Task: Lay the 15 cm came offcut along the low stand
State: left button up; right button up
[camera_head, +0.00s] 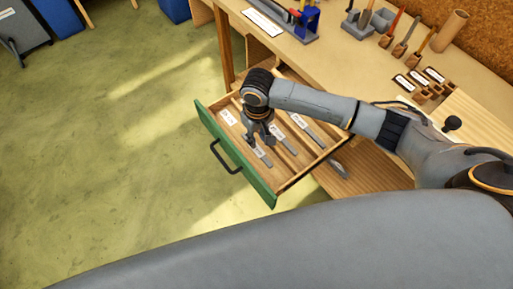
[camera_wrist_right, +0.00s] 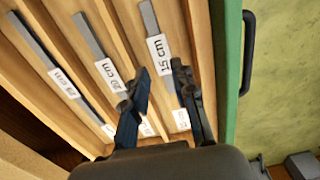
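The 15 cm came offcut (camera_wrist_right: 149,18) is a grey strip with a white "15 cm" label, lying in the drawer compartment nearest the green front. In the head view its grey end (camera_head: 267,162) shows just beyond my right gripper (camera_head: 257,140). In the right wrist view my right gripper (camera_wrist_right: 158,80) is open, its two dark fingers on either side of the labelled strip's line. No contact with the strip is visible, and the height above it is hard to judge. My left gripper is not in view. I cannot tell which thing is the low stand.
The open drawer (camera_head: 240,172) has a green front with a dark handle (camera_head: 222,157). Longer strips, one labelled "20 cm" (camera_wrist_right: 110,75), lie in neighbouring compartments between wooden dividers. The workbench (camera_head: 345,62) carries a blue-and-grey holder (camera_head: 306,22) and tools.

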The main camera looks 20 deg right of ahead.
aim_at(257, 149)
notch_tip(257, 149, down, 4)
jog(key=shift+a+f+p, duration=0.1)
jog(key=shift+p, duration=0.25)
jog(key=shift+f, duration=0.55)
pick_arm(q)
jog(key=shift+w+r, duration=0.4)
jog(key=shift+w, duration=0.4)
pick_arm(e)
grip_shut()
